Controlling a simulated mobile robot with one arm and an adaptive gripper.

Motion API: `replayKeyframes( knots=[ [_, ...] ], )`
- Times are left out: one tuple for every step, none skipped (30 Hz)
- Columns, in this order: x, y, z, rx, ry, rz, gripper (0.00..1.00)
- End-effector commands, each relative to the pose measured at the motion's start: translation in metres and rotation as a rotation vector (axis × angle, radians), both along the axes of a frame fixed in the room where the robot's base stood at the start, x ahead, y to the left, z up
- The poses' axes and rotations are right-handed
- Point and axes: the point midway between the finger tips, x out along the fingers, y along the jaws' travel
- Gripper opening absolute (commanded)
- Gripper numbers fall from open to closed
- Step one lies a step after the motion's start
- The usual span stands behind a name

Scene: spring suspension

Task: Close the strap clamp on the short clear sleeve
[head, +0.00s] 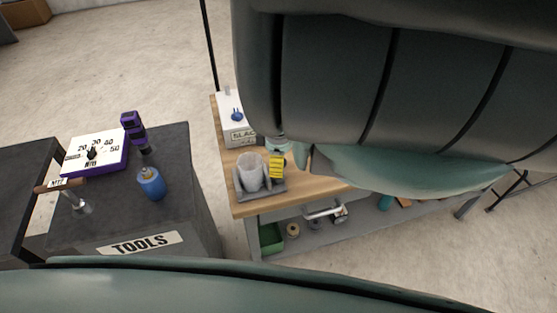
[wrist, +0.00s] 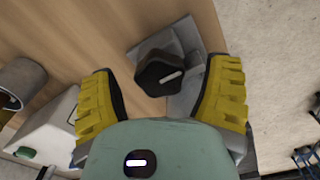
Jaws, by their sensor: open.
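A short, pale translucent sleeve (head: 251,172) stands upright in a grey cradle (head: 262,193) at the near left of the wooden bench top. My gripper (head: 277,165) is just right of the sleeve, its yellow finger pads showing beneath my arm. In the wrist view my gripper (wrist: 163,78) is open and empty, its two yellow fingers wide apart. A dark knob (wrist: 160,74) with a white mark lies between them on a grey metal bracket (wrist: 183,48). I see no gripper contact with it. I cannot make out the strap clamp; I cannot tell whether the knob belongs to it.
A white box (head: 236,130) with a blue knob and a partly hidden label stands at the bench's back left. A grey cylinder (wrist: 22,80) is at the wrist view's left. A dark cart (head: 120,222) holds a purple-edged dial (head: 95,153) and blue bottle (head: 150,184). My arm hides much of the bench.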

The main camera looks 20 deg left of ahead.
Motion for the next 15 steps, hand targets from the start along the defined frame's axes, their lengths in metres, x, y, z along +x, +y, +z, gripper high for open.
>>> replayKeyframes(
  knots=[
    [-0.0003, -0.0001, -0.0009, 0.000, 0.000, 0.001, 0.77],
    [-0.0005, -0.0002, -0.0011, -0.001, 0.001, 0.001, 0.77],
    [-0.0003, -0.0004, -0.0012, -0.001, 0.000, 0.001, 0.77],
    [-0.0003, -0.0004, -0.0013, -0.001, 0.000, 0.001, 0.77],
    [-0.0002, -0.0004, -0.0012, -0.001, 0.000, 0.001, 0.77],
    [-0.0001, -0.0003, -0.0011, -0.001, 0.000, 0.001, 0.77],
    [-0.0001, -0.0003, -0.0011, -0.001, 0.000, 0.001, 0.77],
    [-0.0001, -0.0003, -0.0011, -0.001, 0.000, 0.001, 0.77],
    [-0.0001, -0.0003, -0.0010, -0.001, 0.000, 0.001, 0.80],
    [-0.0001, -0.0003, -0.0010, -0.001, 0.000, 0.001, 0.77],
    [0.0000, -0.0003, -0.0010, -0.001, 0.000, 0.000, 0.74],
    [-0.0001, -0.0003, -0.0010, -0.001, 0.000, 0.000, 0.70],
    [0.0000, -0.0003, -0.0009, -0.001, 0.000, 0.000, 0.67],
    [-0.0002, -0.0002, -0.0010, -0.001, 0.000, 0.000, 0.64],
    [-0.0002, -0.0002, -0.0010, -0.001, 0.000, 0.000, 0.60]
  ],
)
